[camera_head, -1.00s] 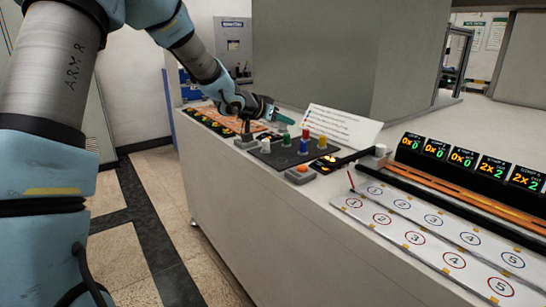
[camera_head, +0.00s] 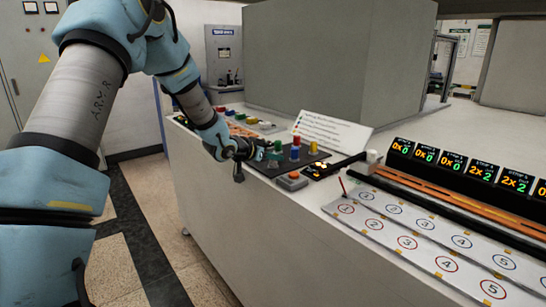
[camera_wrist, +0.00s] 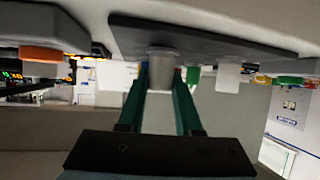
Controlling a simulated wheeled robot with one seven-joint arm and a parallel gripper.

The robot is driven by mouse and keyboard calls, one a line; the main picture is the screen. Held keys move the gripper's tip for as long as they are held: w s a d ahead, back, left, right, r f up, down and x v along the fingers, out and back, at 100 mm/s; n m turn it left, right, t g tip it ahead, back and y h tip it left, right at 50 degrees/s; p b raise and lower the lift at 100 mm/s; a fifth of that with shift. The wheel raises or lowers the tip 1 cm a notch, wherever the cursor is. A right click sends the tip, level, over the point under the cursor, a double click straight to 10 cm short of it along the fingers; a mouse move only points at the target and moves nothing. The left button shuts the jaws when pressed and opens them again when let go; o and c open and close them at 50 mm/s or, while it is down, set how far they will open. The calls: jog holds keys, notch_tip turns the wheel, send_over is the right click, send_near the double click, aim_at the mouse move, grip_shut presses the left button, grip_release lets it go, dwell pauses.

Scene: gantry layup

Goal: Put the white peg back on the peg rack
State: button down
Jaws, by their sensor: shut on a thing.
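The peg rack (camera_head: 268,169) is a dark flat board on the counter, with a blue peg (camera_head: 295,154) and a red peg (camera_head: 296,141) standing on it. My gripper (camera_head: 262,152) is low at the rack's left end. In the wrist view, which is upside down, its green fingers close on a pale peg (camera_wrist: 162,72), which looks grey in the shade and which I take as the white peg. The peg's base overlaps the rack (camera_wrist: 200,40); I cannot tell whether it touches. In the head view my gripper hides this peg. Another white block (camera_wrist: 228,78) shows beside it.
Counter displays (camera_head: 453,160) and a numbered strip (camera_head: 420,235) lie further right. Green and orange things show in the wrist view.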

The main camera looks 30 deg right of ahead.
jog(key=shift+f, duration=0.15)
jog(key=c, duration=0.6)
grip_release()
